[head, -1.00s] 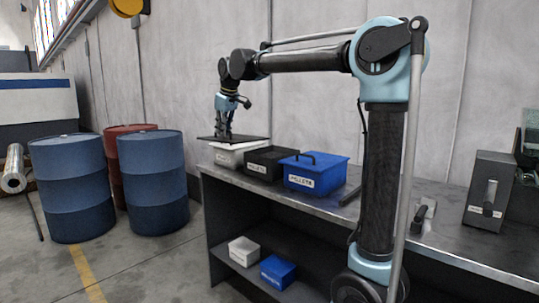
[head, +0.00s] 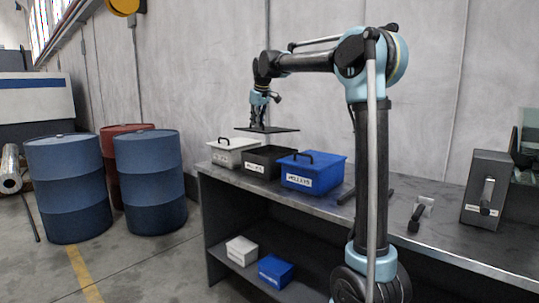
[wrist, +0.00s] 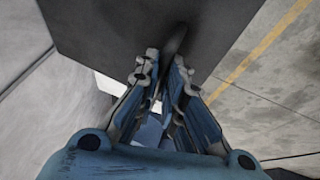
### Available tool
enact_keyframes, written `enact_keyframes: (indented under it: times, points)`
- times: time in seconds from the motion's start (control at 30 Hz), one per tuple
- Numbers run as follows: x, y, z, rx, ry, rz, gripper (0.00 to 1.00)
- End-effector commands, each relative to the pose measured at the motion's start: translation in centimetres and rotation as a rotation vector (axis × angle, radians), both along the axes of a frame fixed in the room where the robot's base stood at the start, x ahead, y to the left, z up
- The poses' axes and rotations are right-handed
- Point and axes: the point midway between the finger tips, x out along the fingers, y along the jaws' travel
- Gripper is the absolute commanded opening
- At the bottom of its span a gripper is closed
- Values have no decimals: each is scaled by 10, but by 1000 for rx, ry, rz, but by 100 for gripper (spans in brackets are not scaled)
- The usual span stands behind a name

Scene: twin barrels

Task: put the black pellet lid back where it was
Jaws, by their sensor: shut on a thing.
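My gripper (head: 259,121) is shut on the flat black pellet lid (head: 284,130) and holds it roughly level in the air. The lid is above the black pellet box (head: 258,171), with a clear gap between them. The black box stands on the bench between the white box and the blue box, and its top looks open. In the wrist view, the lid (wrist: 100,25) is a dark plate ahead of the fingertips (wrist: 163,68), which close around its handle. The lid hides much of what lies below it there.
A lidded white box (head: 226,158) stands left of the black box, and a lidded blue box (head: 325,177) stands close on its right, both with raised handles. The bench (head: 345,212) has other tools further right. Blue barrels (head: 150,180) stand on the floor at left.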

Motion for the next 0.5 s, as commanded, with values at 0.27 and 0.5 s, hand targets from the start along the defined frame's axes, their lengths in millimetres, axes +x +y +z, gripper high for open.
enact_keyframes:
  times: [0.27,0.5]
  points:
    - [1,-2,-10,-45,-57,-2,0]
    - [1,-3,-47,-44,-56,-3,0]
